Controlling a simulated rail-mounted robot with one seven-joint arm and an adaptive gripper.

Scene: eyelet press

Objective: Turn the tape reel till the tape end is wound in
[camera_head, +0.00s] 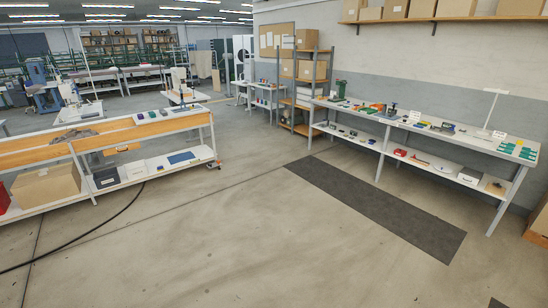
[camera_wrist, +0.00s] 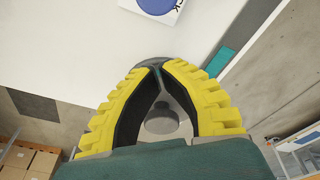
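In the wrist view my gripper (camera_wrist: 158,69) shows two yellow ribbed fingers with black inner faces. A grey round part (camera_wrist: 160,120) shows in the gap between the fingers, and a grey edge shows behind the tips. I cannot tell whether these belong to a reel. I cannot pick out the tape reel or the tape end for certain in either view. My gripper is not in the head view.
In the wrist view a white surface (camera_wrist: 70,45) carries a blue disc (camera_wrist: 157,4) on a white piece and a teal piece (camera_wrist: 217,63) near its edge. In the head view a long bench (camera_head: 462,138) with small items stands right; a dark mat (camera_head: 385,205) and open floor lie before it.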

